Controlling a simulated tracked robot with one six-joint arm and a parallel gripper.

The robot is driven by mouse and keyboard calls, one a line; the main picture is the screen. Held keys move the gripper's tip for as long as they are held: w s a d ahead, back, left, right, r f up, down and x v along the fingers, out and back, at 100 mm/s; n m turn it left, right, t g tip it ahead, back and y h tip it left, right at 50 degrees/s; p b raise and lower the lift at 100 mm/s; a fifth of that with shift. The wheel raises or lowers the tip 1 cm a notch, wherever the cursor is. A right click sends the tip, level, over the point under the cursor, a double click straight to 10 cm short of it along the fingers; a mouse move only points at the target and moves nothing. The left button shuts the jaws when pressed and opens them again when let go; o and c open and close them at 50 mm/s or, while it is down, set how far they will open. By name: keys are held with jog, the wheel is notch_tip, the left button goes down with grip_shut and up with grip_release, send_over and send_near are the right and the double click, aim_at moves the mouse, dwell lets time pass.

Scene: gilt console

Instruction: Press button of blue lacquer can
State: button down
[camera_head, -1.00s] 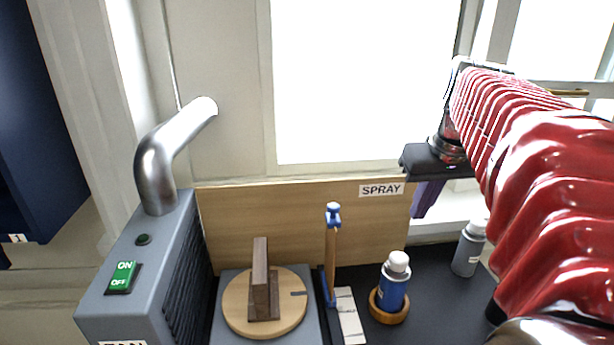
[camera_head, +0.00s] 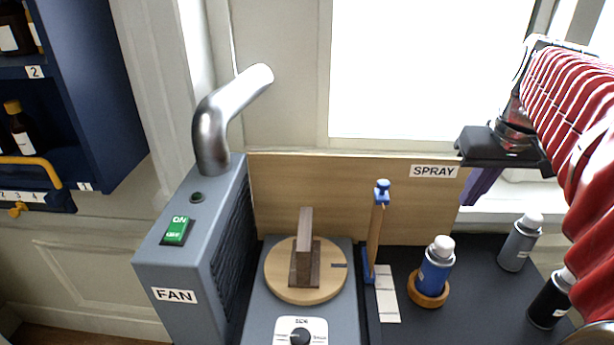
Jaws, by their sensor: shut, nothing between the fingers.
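The blue lacquer can (camera_head: 435,276) has a white top (camera_head: 441,246) and stands upright in a round wooden ring (camera_head: 429,297) on the black surface, right of centre. My gripper (camera_head: 486,184) shows at the upper right, at the end of the red-sleeved arm. It is shut and empty, with purple fingers below a black body. It is above and to the right of the blue can, apart from it. The fingertips point down in front of the window sill.
A grey can (camera_head: 518,247) and a black can (camera_head: 548,301) stand right of the blue can. A blue-topped wooden post (camera_head: 377,230) stands left of it. A wooden turntable (camera_head: 330,288), a grey fan box (camera_head: 160,262) with its pipe, and the SPRAY backboard (camera_head: 290,180) surround the area.

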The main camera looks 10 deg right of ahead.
jog(key=s+a+f+n, duration=0.1)
jog(key=a+f, duration=0.3)
jog(key=a, duration=0.4)
jog(key=s+a+f+n+t, duration=0.1)
jog(key=s+a+f, duration=0.3)
jog(key=a, duration=0.4)
jog(key=s+a+f+n+t+y, duration=0.1)
jog(key=a+f, duration=0.3)
jog(key=a, duration=0.5)
jog(key=shift+s, duration=0.65)
jog(key=shift+f, duration=0.1)
